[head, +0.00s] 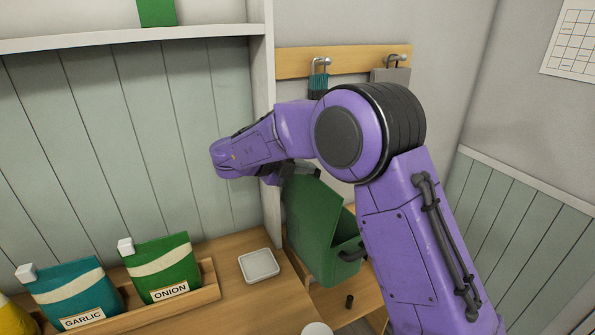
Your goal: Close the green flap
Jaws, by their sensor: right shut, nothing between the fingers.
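My purple right arm comes in from the lower right and bends over the bin. My right gripper (273,174) is at the flap's upper left edge, shut and empty. The fingertips are small and partly hidden, so I cannot tell whether they touch the flap. My left gripper is not in view.
A garlic pouch (75,293) and an onion pouch (163,268) stand in a wooden tray (205,292) at the lower left. A pale square dish (258,265) lies beside the bin. A hook rail (290,62) and white shelf (130,37) are above.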

